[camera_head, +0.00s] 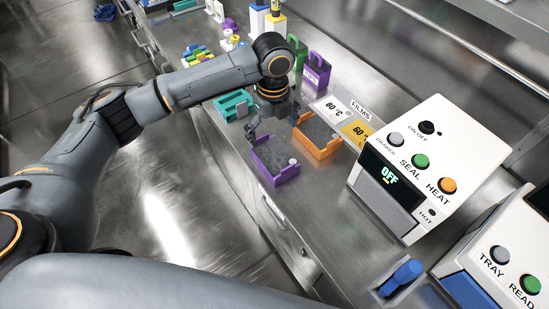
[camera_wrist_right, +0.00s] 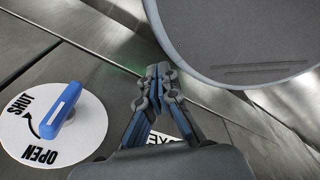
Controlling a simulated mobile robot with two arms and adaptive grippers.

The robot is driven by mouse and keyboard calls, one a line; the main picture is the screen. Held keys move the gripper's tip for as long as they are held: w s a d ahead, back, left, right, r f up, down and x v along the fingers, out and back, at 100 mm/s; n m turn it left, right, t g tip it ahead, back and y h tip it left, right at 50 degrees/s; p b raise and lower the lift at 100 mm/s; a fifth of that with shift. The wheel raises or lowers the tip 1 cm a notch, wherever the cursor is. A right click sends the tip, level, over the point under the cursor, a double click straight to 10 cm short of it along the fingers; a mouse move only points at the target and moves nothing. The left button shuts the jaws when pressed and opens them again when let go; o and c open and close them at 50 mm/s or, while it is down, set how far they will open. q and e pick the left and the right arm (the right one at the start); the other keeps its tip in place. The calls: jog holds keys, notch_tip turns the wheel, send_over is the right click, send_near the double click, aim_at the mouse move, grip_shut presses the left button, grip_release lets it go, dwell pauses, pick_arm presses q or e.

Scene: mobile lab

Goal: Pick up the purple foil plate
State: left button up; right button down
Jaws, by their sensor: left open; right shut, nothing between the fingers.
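The purple foil plate (camera_head: 281,177) lies on the steel bench in the head view, a low purple frame with a grey inside and a small pale knob at its right. My left gripper (camera_head: 272,128) is open over the far end of the plate, its fingers spread apart. One finger is close to the plate's far left corner; I cannot tell whether it touches. My right gripper (camera_wrist_right: 158,74) is shut and empty in the right wrist view, away from the plate.
An orange plate (camera_head: 322,154) lies just right of the purple one. Film cards (camera_head: 334,108) and a white sealer (camera_head: 438,150) reading OFF are farther right. A teal holder (camera_head: 235,104) and purple stand (camera_head: 317,76) are behind. A round OPEN/SHUT dial (camera_wrist_right: 83,122) is near my right gripper.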

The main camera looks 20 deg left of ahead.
aim_at(272, 153)
pick_arm(q)
notch_tip(272, 153, down, 5)
jog(key=shift+r, duration=0.15)
jog(key=shift+a+f+p, duration=0.2)
jog(key=shift+f+p, duration=0.55)
jog(key=shift+f, duration=1.9)
jog(key=c, duration=1.2)
